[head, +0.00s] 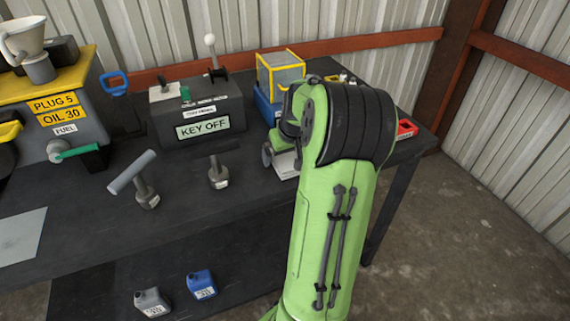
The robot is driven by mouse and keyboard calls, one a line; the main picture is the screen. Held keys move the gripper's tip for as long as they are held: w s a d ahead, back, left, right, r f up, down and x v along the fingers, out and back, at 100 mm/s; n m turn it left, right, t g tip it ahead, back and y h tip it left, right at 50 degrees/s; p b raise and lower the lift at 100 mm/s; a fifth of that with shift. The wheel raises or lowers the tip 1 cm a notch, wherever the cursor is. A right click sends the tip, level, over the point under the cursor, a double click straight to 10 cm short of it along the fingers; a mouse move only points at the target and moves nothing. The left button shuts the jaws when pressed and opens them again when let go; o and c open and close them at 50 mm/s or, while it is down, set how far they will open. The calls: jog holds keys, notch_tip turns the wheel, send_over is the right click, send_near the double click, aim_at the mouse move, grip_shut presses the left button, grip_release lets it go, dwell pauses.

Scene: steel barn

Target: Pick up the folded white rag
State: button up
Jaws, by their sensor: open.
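My green arm rises through the right middle of the head view and bends over the dark workbench (85,205). Its wrist shows only in part to the left of the elbow, and I cannot make out the gripper's fingers. A small flat white thing (285,165) lies on the bench just below the wrist, partly covered by my arm. I cannot tell whether it is the folded white rag. No other clearly folded white rag shows.
A grey box labelled KEY OFF (203,126), a yellow-framed case (280,72) and an orange-red tray (406,129) stand on the bench. Two grey handled tools (147,198) (218,177) stand nearer. Grey (151,302) and blue (201,284) jugs sit lower. Open floor lies right.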

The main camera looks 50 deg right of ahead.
aim_at(285, 156)
jog(key=shift+r, duration=0.15)
jog(key=shift+f, duration=0.3)
jog(key=shift+c, duration=0.2)
jog(key=c, duration=1.3)
jog(key=shift+o, duration=0.2)
notch_tip(285, 156, up, 11)
jog(key=p, duration=0.4)
jog(key=shift+f, duration=0.15)
jog(key=o, duration=0.6)
jog(key=c, duration=0.3)
jog(key=shift+f, duration=0.1)
